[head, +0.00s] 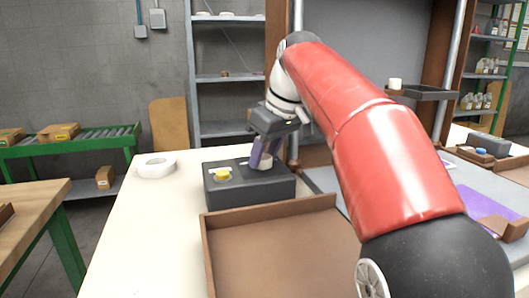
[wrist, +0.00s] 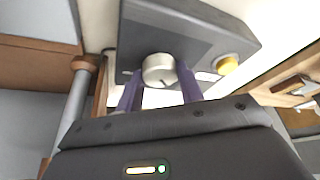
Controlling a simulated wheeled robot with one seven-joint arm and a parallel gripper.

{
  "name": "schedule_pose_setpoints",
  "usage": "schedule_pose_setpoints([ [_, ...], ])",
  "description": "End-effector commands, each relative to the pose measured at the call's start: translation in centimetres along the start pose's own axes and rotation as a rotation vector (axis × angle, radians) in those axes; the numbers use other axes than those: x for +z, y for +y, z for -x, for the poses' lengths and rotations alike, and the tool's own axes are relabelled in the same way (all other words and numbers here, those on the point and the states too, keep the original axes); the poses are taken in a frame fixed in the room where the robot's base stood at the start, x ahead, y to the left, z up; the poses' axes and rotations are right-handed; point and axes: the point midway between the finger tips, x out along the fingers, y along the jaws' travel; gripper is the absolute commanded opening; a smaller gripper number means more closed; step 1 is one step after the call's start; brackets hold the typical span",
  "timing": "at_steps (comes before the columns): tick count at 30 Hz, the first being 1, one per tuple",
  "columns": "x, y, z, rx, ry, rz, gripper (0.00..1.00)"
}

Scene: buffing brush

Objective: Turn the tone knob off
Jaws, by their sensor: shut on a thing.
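The tone knob is a round, pale metal knob (wrist: 159,70) on top of a dark grey control box (head: 248,193). My gripper (head: 262,160) is above the box with its purple fingers pointing down on either side of the knob. In the wrist view my gripper (wrist: 160,88) is shut on the knob, one finger at each side. A dark mark shows on the knob's near edge. A yellow button (head: 222,174) is on the same box, left of the knob in the head view; it also shows in the wrist view (wrist: 228,65).
A white tape roll (head: 155,165) lies on the cream table left of the box. A brown tray (head: 280,240) stands right in front of the box. A vertical metal post (head: 297,80) and shelves (head: 228,77) are behind. My red arm hides much of the right side.

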Motion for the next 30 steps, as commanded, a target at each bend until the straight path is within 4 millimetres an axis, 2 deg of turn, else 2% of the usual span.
schedule_pose_setpoints([
  [9,-0.08,0.06,0.02,-0.035,0.002,0.085,0.14],
  [23,-0.08,0.05,0.04,-0.038,0.002,0.096,0.14],
  [24,-0.08,0.05,0.03,-0.038,0.002,0.096,0.42],
  [28,-0.06,0.05,0.02,-0.038,0.001,0.095,0.59],
  [30,-0.05,0.06,0.02,-0.038,0.001,0.094,0.59],
])
